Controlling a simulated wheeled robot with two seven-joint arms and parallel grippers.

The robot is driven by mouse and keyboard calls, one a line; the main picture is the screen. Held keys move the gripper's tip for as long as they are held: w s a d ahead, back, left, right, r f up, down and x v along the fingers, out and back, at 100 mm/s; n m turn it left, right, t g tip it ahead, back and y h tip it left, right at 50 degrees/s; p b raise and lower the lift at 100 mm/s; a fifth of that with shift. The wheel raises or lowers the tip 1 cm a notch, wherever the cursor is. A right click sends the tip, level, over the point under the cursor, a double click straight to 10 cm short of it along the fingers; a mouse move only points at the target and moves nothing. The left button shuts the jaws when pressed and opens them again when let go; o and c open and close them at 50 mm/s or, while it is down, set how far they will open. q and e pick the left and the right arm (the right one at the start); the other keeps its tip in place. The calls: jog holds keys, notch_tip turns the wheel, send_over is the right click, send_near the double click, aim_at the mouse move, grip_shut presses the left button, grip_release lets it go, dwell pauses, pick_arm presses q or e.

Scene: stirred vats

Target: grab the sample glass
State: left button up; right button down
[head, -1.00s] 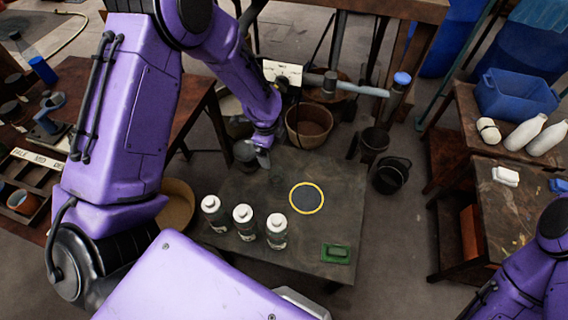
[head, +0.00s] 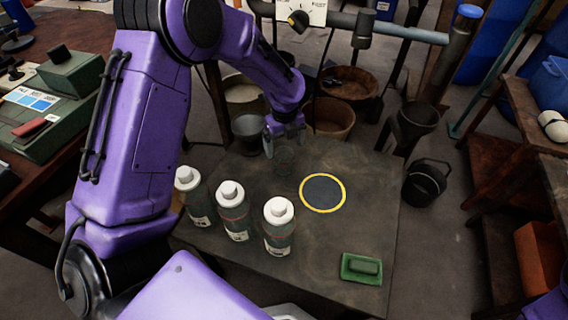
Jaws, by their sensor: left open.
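The sample glass (head: 284,162) is a small clear vessel, hard to see, standing near the back of the dark table (head: 365,225). It is left of a dark round mat with a yellow rim (head: 323,193). My left gripper (head: 284,144) points down right at the glass, its fingers open. The glass shows just below the fingertips; I cannot tell whether its top is between them. My right gripper is out of view; only a bit of the right arm shows at the lower right.
Three white-capped bottles (head: 232,213) stand in a row at the table's front left. A green dish with a block (head: 361,268) lies at the front right. Buckets (head: 427,182) stand behind and right of the table. A pipe (head: 400,32) crosses above the back.

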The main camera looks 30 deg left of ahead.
aim_at(284, 161)
pick_arm(q)
notch_tip(284, 161, down, 8)
jog(key=b, duration=0.2)
jog(key=shift+a+b, duration=0.1)
jog(key=shift+b, duration=0.2)
jog(key=c, duration=1.3)
